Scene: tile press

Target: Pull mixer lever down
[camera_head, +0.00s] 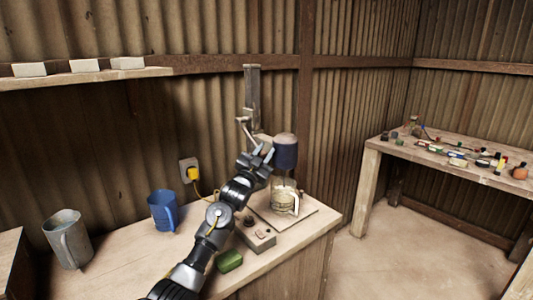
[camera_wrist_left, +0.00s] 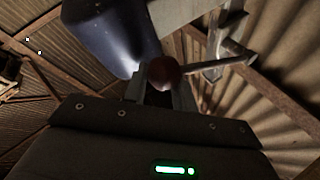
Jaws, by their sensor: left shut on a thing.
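The mixer stands on the bench, with a tall upright post (camera_head: 252,90) and a blue motor head (camera_head: 286,153) that also fills the top of the left wrist view (camera_wrist_left: 110,35). A clear jar (camera_head: 284,201) with pale contents sits below the head. The lever (camera_head: 244,130) is a thin metal rod at the post; in the left wrist view the rod (camera_wrist_left: 215,67) runs right from a dark red knob (camera_wrist_left: 165,72). My left gripper (camera_head: 261,153) is beside the blue head, shut on the knob, which it largely hides in the head view. My right gripper is not in view.
A control box (camera_head: 258,240) and a green block (camera_head: 229,261) lie near the bench's front edge. A blue pitcher (camera_head: 162,211) and a grey metal jug (camera_head: 67,240) stand left. A yellow plug (camera_head: 193,173) is in the wall socket. A cluttered second table (camera_head: 372,148) is right.

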